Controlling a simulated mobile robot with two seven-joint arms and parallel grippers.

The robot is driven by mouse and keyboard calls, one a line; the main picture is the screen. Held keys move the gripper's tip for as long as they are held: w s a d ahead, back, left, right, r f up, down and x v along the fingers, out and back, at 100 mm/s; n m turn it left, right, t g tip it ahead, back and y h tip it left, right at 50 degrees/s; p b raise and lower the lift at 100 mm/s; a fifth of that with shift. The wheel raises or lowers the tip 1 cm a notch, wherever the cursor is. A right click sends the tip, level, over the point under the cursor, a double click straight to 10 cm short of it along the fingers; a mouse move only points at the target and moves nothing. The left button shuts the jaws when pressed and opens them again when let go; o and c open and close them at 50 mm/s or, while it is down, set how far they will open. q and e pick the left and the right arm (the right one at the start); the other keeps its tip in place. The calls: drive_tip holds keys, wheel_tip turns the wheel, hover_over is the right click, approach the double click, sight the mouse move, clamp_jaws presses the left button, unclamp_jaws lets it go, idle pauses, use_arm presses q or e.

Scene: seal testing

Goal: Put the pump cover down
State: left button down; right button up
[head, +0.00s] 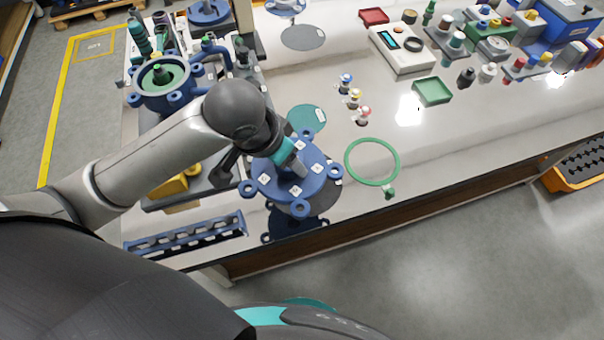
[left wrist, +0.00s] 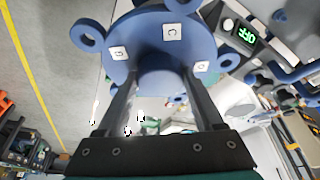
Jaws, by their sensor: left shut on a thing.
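The pump cover (head: 312,182) is a blue disc with round lugs and small white lettered tags. It is over the front part of the glossy table in the head view, with a dark reflection below it. My left gripper (head: 294,168) is shut on its central boss from above. In the left wrist view the cover (left wrist: 145,38) lies beyond my fingers (left wrist: 165,85), one on each side of the boss. A blue pump body (head: 157,101) with a green centre stands at the back left. My right gripper is not in view.
A green ring (head: 372,140) lies right of the cover. A teal disc (head: 307,118) and small coloured-top pieces (head: 355,98) lie behind. A blue rack (head: 190,238) is at the front left. The table edge is close in front; the right front surface is clear.

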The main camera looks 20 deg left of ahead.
use_arm(q)
drive_tip(key=w+m, duration=0.1)
drive_tip(key=w+r+m, duration=0.2)
drive_tip(key=shift+w+d+r+h, duration=0.15)
drive_tip(key=shift+d+r+h, duration=0.05)
drive_tip(key=shift+d+h, duration=0.2)
drive_tip(key=w+r+m, duration=0.1)
drive_tip(key=w+r+m+g+h, duration=0.1)
drive_tip(key=shift+d+r+m, duration=0.2)
drive_tip(key=shift+r+m, duration=0.15)
drive_tip(key=shift+m, duration=0.05)
drive_tip(key=shift+w+r, duration=0.1)
drive_tip(key=shift+r, duration=0.15)
drive_tip(key=shift+d+f+m, duration=0.1)
drive_tip(key=shift+m, duration=0.2)
drive_tip(key=shift+w+f+b, duration=0.1)
drive_tip(key=shift+f+b, duration=2.6)
drive_tip(key=shift+f, duration=7.05)
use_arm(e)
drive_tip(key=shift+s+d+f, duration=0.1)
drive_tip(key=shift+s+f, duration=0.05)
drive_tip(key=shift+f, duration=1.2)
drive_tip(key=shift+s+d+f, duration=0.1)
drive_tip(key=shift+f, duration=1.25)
use_arm(q)
drive_tip(key=shift+f, duration=0.15)
unclamp_jaws()
drive_tip(key=shift+f, duration=0.1)
